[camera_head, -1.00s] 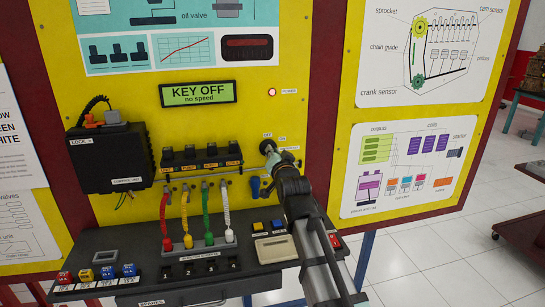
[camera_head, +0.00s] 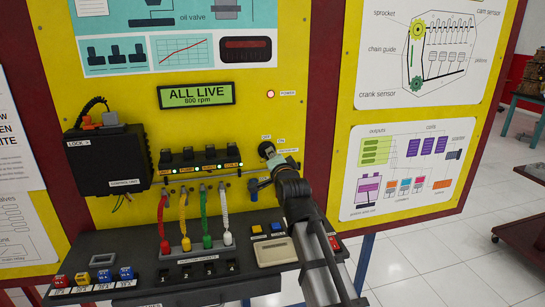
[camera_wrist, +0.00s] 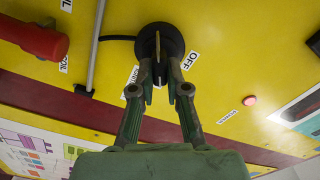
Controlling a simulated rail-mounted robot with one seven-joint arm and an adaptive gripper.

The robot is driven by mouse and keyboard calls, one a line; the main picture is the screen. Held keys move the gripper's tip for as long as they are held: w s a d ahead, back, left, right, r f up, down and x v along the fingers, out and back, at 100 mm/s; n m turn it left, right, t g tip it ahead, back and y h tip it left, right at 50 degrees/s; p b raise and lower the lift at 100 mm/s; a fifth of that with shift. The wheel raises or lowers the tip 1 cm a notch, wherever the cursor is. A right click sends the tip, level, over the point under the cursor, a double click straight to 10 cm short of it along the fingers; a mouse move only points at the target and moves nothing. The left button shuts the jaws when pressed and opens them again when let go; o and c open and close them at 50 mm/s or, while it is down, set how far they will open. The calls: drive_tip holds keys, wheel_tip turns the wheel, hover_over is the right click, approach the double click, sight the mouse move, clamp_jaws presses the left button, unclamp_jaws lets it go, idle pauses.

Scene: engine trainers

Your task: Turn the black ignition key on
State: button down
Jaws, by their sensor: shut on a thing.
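The black ignition key (camera_wrist: 158,46) stands in a round black switch (camera_wrist: 174,36) on the yellow panel. The switch also shows in the head view (camera_head: 266,148), right of the display, with small OFF and ON labels around it. My gripper (camera_wrist: 160,76) is shut on the key, a finger on each side, and the fingertips hide part of it. In the head view my gripper (camera_head: 276,161) reaches up to the switch from below right. The display (camera_head: 195,95) reads "ALL LIVE" and "800 rpm".
Left of the switch is a row of black switches (camera_head: 200,158) with lit indicators. Coloured cables (camera_head: 184,220) hang below them to the shelf. A black control box (camera_head: 108,160) is at left.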

drive_tip(key=c, duration=1.2)
unclamp_jaws()
drive_tip(key=shift+o, duration=0.2)
drive_tip(key=v, duration=1.2)
